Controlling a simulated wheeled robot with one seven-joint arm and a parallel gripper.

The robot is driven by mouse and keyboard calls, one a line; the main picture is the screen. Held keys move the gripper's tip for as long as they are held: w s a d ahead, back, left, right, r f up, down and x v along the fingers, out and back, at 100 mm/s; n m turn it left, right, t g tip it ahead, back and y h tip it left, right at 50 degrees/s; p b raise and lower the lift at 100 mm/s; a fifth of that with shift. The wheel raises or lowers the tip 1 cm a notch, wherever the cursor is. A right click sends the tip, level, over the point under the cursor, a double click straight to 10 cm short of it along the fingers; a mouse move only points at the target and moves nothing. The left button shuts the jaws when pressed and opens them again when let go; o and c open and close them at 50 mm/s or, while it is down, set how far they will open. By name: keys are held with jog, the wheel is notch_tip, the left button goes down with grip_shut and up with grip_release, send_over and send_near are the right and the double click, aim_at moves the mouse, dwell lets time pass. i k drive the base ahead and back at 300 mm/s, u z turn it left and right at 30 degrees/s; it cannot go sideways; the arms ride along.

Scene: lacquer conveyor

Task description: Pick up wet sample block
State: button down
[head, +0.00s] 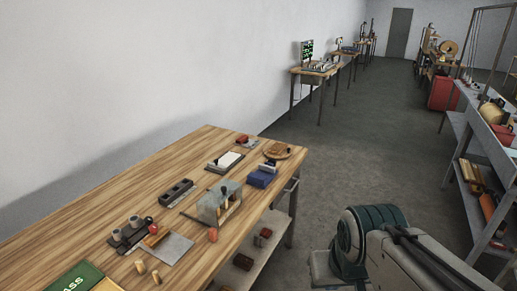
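I cannot tell for sure which object is the wet sample block. Two small tan pieces stand on the bench in front of the plate. A clear box-like holder (218,203) with small upright items stands further along the bench. My arm shows at the lower right, beside the bench and apart from it. My gripper is not in view.
A blue box (262,177), a round wooden disc (277,151), a dark slotted rack (176,193) and a green box (80,280) share the bench. A lower shelf holds several blocks. Shelving (474,190) stands at the right. The floor aisle (345,150) between is clear.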

aim_at(277, 148)
jog(key=z, duration=0.55)
jog(key=i, duration=2.7)
jog(key=u, duration=0.3)
